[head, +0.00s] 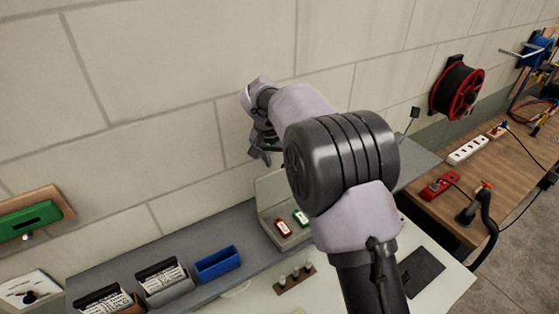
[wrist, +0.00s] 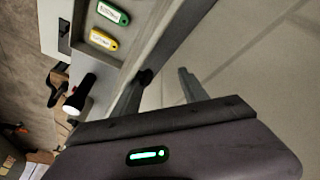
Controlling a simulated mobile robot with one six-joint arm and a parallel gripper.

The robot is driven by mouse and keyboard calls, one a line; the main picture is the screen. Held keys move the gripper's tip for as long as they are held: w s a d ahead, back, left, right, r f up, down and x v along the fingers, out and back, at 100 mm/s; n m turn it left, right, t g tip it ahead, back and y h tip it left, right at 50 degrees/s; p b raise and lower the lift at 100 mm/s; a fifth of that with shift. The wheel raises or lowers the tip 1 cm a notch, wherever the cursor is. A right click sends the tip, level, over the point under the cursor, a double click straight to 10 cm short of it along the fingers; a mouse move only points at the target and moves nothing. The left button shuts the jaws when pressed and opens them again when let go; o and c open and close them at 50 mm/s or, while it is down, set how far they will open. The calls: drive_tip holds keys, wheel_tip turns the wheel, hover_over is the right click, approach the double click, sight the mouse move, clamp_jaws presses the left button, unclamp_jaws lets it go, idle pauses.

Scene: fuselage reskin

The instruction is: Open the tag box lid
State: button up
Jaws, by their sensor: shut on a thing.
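The tag box (head: 292,240) is a pale grey box on the bench by the wall, with a red tag (head: 283,228) and a green tag (head: 300,217) showing. Its lid (head: 268,192) appears raised, standing up at the back. My gripper (head: 262,152) is just above the lid's upper edge, and my arm hides the box's right part. In the wrist view, my gripper's fingers (wrist: 165,75) are at the edge of a grey panel (wrist: 178,38), which seems to be the lid. The jaws are shut on it, though the contact is only partly visible. Green (wrist: 113,13) and yellow (wrist: 103,40) tags lie beside it.
A blue bin (head: 218,264) and card holders (head: 163,280) stand on the shelf to the left. A small brown rack (head: 294,279) is in front of the box. A wooden bench (head: 470,185) with a power strip (head: 467,151) is at right. The block wall is close behind my gripper.

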drive_tip(key=shift+s+f, duration=0.25)
drive_tip(key=shift+f, duration=0.4)
drive_tip(key=v, duration=1.8)
drive_tip(key=shift+w+r+p, duration=0.3)
drive_tip(key=shift+r+p, duration=0.05)
drive_tip(key=shift+r, duration=0.05)
drive_tip(key=shift+w+d, duration=0.1)
